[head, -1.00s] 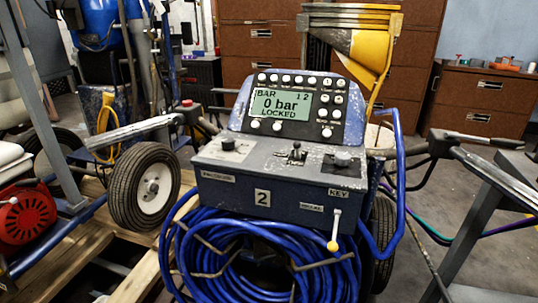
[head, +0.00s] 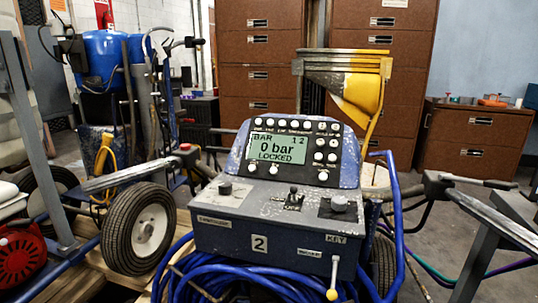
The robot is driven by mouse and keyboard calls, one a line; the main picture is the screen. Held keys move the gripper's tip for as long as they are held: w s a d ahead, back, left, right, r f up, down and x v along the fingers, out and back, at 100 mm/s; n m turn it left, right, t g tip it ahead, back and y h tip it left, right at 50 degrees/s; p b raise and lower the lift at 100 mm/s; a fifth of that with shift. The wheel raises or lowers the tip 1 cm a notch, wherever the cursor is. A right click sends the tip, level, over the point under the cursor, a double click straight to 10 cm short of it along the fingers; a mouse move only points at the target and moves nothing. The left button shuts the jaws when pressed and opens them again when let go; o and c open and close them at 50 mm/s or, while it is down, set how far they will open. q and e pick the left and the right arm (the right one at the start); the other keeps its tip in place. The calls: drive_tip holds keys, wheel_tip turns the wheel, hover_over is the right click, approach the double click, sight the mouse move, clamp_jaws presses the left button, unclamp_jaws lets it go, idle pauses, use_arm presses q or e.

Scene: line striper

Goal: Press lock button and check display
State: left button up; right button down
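The line striper's control box (head: 262,218) stands in the middle of the head view, with a plate marked 2 on its front. Its display (head: 279,146) is lit and reads "BAR", "1 2", "0 bar" and "LOCKED". Several round pale buttons (head: 319,156) sit above, below and to the right of the display. Their small labels are too blurred to tell which is the lock button. Neither of my grippers is in view.
Grey handlebars (head: 128,176) reach out on both sides of the box, with a red button (head: 185,147) near the left one. A yellow-tipped lever (head: 332,294) hangs in front. Blue hose (head: 220,278) is coiled below. A wheel (head: 148,228) stands left.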

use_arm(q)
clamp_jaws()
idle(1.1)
